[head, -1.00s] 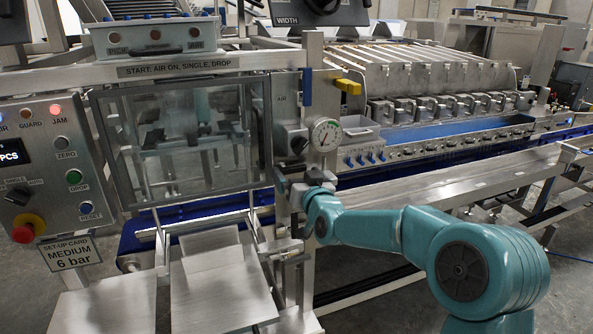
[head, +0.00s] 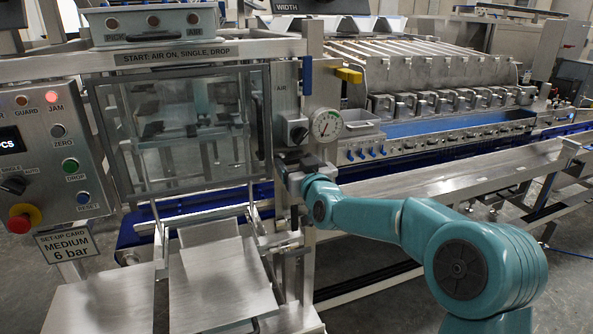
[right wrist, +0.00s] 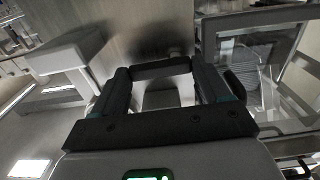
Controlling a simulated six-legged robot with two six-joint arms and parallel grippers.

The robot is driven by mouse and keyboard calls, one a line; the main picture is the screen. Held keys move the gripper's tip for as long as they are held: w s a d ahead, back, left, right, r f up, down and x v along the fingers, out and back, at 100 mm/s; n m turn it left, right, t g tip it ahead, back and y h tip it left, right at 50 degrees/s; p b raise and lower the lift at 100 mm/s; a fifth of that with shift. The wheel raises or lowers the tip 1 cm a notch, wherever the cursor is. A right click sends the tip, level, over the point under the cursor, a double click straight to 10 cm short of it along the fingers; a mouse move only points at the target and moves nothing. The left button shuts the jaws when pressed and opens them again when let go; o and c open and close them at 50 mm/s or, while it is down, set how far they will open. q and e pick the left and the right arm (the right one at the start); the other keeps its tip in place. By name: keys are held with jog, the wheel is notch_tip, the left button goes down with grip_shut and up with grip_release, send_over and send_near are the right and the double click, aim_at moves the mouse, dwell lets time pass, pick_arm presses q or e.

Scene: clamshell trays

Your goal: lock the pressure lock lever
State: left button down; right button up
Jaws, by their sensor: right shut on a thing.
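My left gripper is not in view.
A control panel (head: 92,148) with a lit JAM lamp stands at the left. A card (head: 65,243) reads MEDIUM 6 bar. A clear guard door (head: 185,130) is left of my gripper. A yellow handle (head: 349,75) is above right.

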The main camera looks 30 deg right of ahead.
jog(key=o, duration=1)
jog(key=shift+r, duration=0.1)
jog(key=shift+o, duration=0.2)
jog(key=shift+s+a, duration=0.1)
jog(key=shift+s, duration=0.25)
jog(key=b+v, duration=0.2)
jog(key=v, duration=1.3)
jog(key=shift+s+b, duration=0.3)
jog(key=shift+b, duration=0.05)
